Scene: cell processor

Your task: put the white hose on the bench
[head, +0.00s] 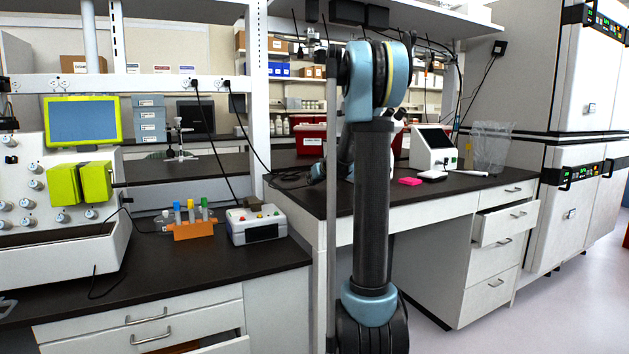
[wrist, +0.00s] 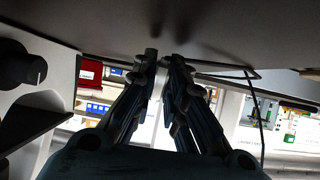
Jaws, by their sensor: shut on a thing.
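My gripper (wrist: 161,57) shows in the wrist view with its two dark fingers close together. It is shut on a thin pale tube (wrist: 215,68), likely the white hose, which runs sideways at the fingertips and looks grey in the shade. A bench with a dark top (head: 455,192) stands right of centre in the head view. Another dark-topped bench (head: 150,282) stands at the left front. In the head view my arm stands in front of the right bench, and I cannot make out the gripper or the hose there.
An orange tube rack (head: 191,230) and a white box with coloured knobs (head: 256,226) stand on the left bench beside a large white machine (head: 60,215). A pink item (head: 410,181), a small white device (head: 433,150) and a clear bin (head: 492,148) occupy the right bench. One drawer (head: 505,223) stands open.

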